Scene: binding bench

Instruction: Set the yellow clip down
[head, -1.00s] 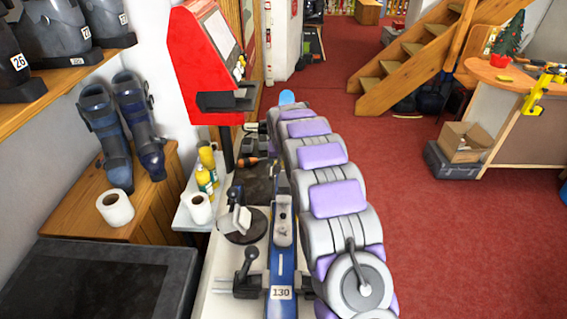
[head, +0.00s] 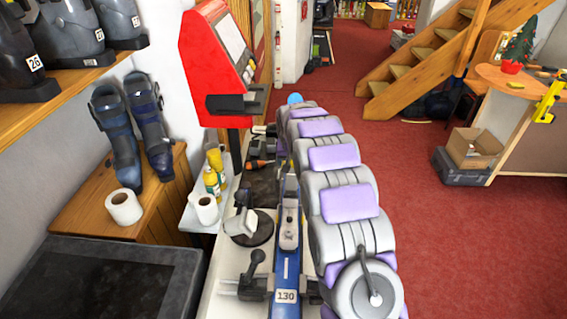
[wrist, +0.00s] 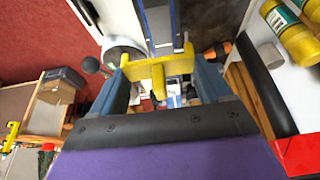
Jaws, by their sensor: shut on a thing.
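The yellow clip (wrist: 157,72) shows in the wrist view, held across the two blue fingers of my gripper (wrist: 161,80). My gripper is shut on it. Beyond the clip, the blue ski (wrist: 160,25) runs to the top of the view, next to a round pale base (wrist: 124,50). I cannot tell how far the clip is from the surface behind it. In the head view, I cannot make out the held clip or my gripper. The ski (head: 286,262), marked 130, lies along the bench there.
A lever clamp (head: 255,272) and a round stand (head: 248,228) sit left of the ski. Yellow bottles (head: 213,180) and a paper roll (head: 205,209) stand further left. Another yellow clamp (head: 549,98) is on the right counter. Open red floor (head: 450,240) lies right.

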